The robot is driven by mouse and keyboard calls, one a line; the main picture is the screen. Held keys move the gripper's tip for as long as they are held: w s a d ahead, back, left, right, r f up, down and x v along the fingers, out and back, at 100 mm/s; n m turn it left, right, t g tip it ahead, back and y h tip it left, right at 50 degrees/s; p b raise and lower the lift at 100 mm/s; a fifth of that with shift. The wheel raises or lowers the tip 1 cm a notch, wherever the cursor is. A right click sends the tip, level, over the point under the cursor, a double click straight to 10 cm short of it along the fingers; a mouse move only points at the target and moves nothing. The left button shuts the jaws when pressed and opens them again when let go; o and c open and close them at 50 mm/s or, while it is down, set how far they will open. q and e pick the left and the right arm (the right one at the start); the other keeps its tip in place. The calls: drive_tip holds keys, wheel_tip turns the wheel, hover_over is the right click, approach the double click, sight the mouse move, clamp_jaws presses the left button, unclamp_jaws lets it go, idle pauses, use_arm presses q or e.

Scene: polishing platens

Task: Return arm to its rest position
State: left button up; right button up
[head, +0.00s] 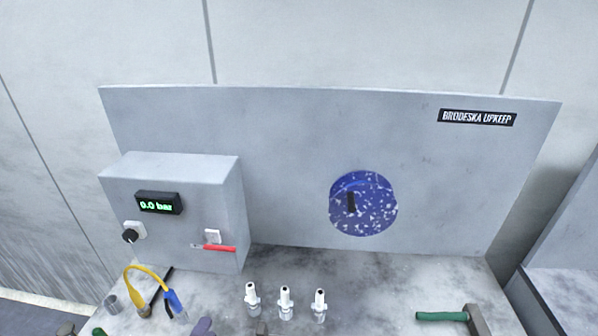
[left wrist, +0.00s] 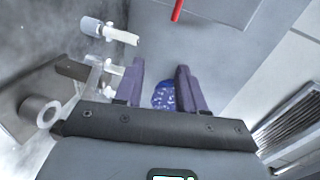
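My left gripper shows in the left wrist view (left wrist: 160,66) with its two purple fingers apart and nothing held between them. In the head view only a purple tip of what looks like my left gripper (head: 203,326) shows at the bottom edge, left of the white fittings. The rest of it is cut off by the frame. My right gripper is in neither view. A speckled blue disc (head: 375,215) with a dark slot is on the upright grey panel (head: 290,130). In the wrist view the disc (left wrist: 164,95) appears beyond and between the fingers.
A grey control box (head: 180,240) reads 0.0 bar and has a black knob (head: 130,236) and a red lever (head: 218,248). Three white fittings (head: 285,302) stand on the bench.

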use_arm(q)
drive_tip(key=s+a+f+n+g+y, duration=0.2)
drive_tip(key=s+a+f+n+g, duration=0.2)
drive_tip(key=s, duration=0.3)
drive_tip(key=s+a+f+n+g+y, duration=0.1)
drive_tip(key=s+a+f+n+g, duration=0.3)
drive_tip(key=s, duration=0.4)
drive_tip(key=s+a+f+n+g+y, duration=0.25)
drive_tip(key=s+f+n+g, duration=0.2)
drive_tip(key=s, duration=0.25)
drive_tip(key=d+n+h, duration=0.4)
drive_tip(key=d, duration=0.5)
wheel_tip(320, 180, up, 22)
drive_tip(key=p, duration=2.2)
drive_tip(key=shift+s+r, duration=0.2)
drive_tip(key=shift+s, duration=0.05)
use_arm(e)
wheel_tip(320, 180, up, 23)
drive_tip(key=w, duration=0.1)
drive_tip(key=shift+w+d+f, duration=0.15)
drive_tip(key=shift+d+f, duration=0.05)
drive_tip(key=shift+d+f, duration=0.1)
